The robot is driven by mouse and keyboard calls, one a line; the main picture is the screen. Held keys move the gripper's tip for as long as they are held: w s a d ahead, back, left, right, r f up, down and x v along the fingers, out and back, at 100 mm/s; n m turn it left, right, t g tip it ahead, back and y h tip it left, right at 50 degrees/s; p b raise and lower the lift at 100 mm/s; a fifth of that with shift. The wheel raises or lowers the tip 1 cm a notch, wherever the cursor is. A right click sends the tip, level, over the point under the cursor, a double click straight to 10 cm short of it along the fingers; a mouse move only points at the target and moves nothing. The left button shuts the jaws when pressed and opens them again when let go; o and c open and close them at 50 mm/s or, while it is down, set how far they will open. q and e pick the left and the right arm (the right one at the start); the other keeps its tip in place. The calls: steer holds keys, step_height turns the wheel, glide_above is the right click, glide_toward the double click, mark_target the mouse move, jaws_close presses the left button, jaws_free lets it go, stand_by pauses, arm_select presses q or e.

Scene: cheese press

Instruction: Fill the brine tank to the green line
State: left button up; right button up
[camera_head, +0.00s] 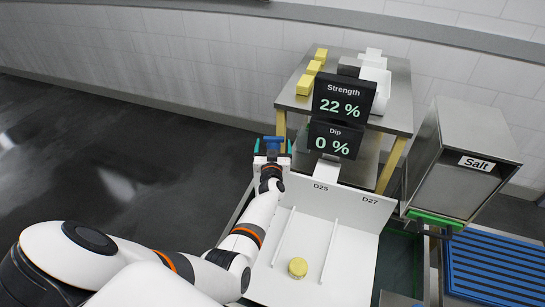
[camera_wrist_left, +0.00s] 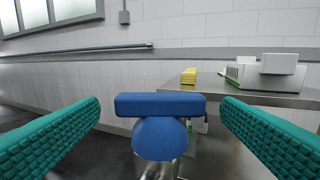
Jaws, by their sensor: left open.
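A blue T-shaped handle (camera_head: 274,141) stands at the far end of the white sloped board. In the left wrist view the handle (camera_wrist_left: 160,122) has a flat bar above a rounded body, over a clear or shiny part. My left gripper (camera_head: 272,147) is open, with its teal fingers on either side of the handle. In the left wrist view gaps show between the handle and both fingers. The brine tank seems to be the dark greenish basin (camera_head: 402,262) beside the board, mostly hidden. I cannot make out a green line. My right gripper is out of view.
The white board (camera_head: 345,262) carries a round yellow cheese (camera_head: 298,267) between two rails. Displays read Strength 22% (camera_head: 343,98) and Dip 0% (camera_head: 333,140). A steel Salt hopper (camera_head: 455,155) and blue slatted rack (camera_head: 495,265) stand right. A steel table (camera_head: 398,105) holds yellow blocks.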

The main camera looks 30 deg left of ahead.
arm_select(q)
steer(key=v, duration=0.8)
steer(key=shift+s, duration=0.25)
steer(key=shift+d, duration=0.1)
stand_by(6.8)
